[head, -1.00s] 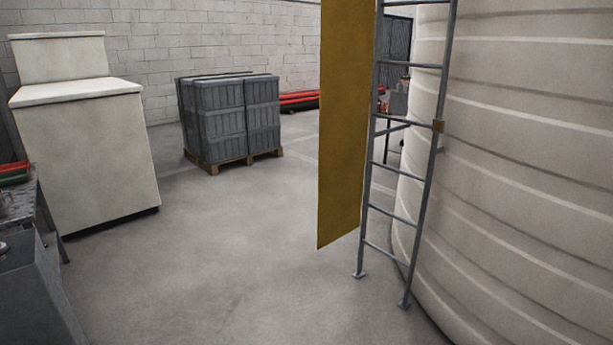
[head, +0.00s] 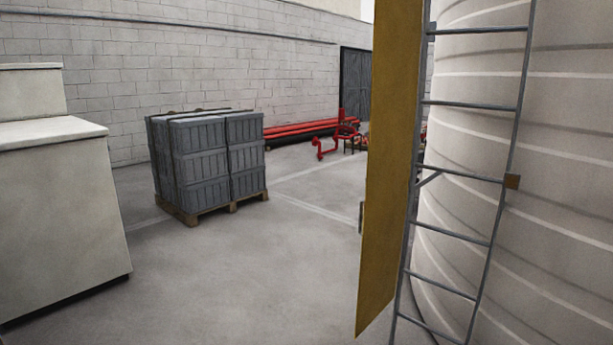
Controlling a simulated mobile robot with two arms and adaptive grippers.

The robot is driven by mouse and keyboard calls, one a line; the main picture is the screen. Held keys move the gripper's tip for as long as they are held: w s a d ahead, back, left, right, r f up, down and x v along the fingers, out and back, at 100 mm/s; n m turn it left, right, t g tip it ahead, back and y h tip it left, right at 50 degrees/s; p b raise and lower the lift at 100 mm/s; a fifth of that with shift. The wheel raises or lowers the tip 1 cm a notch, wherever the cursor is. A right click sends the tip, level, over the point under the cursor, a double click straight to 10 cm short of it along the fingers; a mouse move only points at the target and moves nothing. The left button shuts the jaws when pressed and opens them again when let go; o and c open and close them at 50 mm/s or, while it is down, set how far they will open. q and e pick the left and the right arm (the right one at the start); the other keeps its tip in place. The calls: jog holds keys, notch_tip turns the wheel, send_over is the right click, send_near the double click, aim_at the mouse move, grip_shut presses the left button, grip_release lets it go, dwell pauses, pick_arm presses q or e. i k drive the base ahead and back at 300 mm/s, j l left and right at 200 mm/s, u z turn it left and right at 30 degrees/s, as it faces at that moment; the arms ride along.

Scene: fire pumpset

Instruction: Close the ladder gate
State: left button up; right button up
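The ladder gate (head: 389,170) is a tall yellow panel at the right of the head view. It stands swung out to the left of the grey ladder (head: 458,176), along the ladder's left rail, so the rungs are uncovered. The ladder stands upright against the large cream ribbed tank (head: 560,200). The gate's top and the ladder's feet are out of view. Neither of my grippers shows.
A pallet of grey crates (head: 208,163) stands left of centre. A cream cabinet (head: 60,215) is at the left edge. Red pipes (head: 305,129) lie by the far block wall. The floor (head: 250,275) between the cabinet and the gate is clear.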

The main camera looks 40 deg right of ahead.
aim_at(397, 29)
jog(key=i+z, duration=0.4)
jog(key=i+j+z, duration=0.6)
jog(key=i+z, duration=0.15)
jog(key=i+j+z, duration=0.6)
jog(key=j+z, duration=0.15)
jog(key=i+j+z, duration=0.1)
jog(key=j+z, duration=0.65)
jog(key=j, duration=0.15)
jog(key=i+j+z, duration=0.1)
jog(key=j+z, duration=0.3)
